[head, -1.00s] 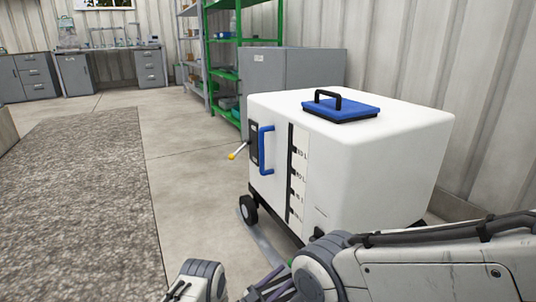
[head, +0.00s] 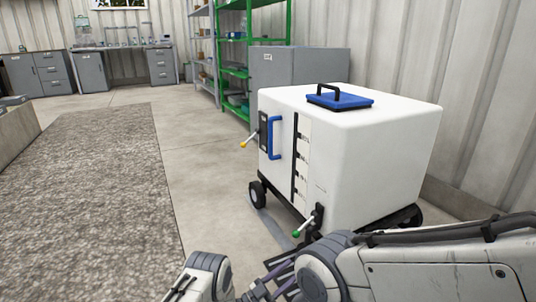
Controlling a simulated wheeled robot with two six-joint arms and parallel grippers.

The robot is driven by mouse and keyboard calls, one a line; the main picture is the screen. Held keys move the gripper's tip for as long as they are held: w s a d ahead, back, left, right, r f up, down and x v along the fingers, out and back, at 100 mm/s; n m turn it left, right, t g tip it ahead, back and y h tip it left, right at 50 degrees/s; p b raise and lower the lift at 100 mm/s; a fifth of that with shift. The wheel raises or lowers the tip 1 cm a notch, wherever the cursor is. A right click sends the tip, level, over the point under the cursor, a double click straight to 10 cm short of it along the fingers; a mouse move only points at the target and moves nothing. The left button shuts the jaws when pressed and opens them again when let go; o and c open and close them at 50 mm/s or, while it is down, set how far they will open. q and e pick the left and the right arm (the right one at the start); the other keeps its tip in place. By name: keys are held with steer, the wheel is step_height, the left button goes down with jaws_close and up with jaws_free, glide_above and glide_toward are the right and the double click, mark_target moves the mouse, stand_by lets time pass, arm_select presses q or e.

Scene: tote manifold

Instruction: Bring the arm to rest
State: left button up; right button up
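My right arm (head: 430,262) comes in from the lower right and bends at a joint near the bottom middle. Its gripper is not clearly visible. No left arm or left gripper can be made out. In front of the arm stands a white wheeled tote (head: 370,140) with a blue lid (head: 338,98) with a black handle, and a blue side handle (head: 275,138). A lever with a yellow tip (head: 244,144) sticks out at its left side. A lever with a green tip (head: 296,233) sits low on its front, just above my arm's joint.
A grey cabinet (head: 300,65) and a green shelf rack (head: 234,70) stand behind the tote. Grey workbenches (head: 110,67) line the far wall. A grey rough mat (head: 90,190) lies on the left. The concrete floor (head: 200,150) between mat and tote is clear.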

arm_select(q)
steer(key=w+d+r+n+y+p, duration=0.1)
steer(key=w+d+r+y+p, duration=0.25)
steer(key=r, duration=0.55)
steer(key=w+d+r+n+y+p, duration=0.1)
steer(key=w+d+r+y+p, duration=0.3)
steer(key=r, duration=0.4)
step_height(320, 180, up, 7)
steer(key=s+a+n+g+y+p, duration=0.1)
steer(key=s+a+g+y+p, duration=0.1)
steer(key=s+y, duration=0.15)
steer(key=s+a+r+n+g+y+p, duration=0.1)
steer(key=s+a+r+g+y+p, duration=0.35)
steer(key=s, duration=0.85)
steer(key=s+a+r+n+g+y+p, duration=0.1)
steer(key=s+a+r+n+g+p, duration=0.15)
steer(key=s+a+r, duration=0.75)
steer(key=s+a+r+g+y+p, duration=0.2)
steer(key=s+r+p, duration=0.15)
steer(key=s, duration=1.25)
step_height(320, 180, up, 37)
steer(key=p, duration=3.7)
steer(key=shift+w+p, duration=0.25)
steer(key=shift+p, duration=0.1)
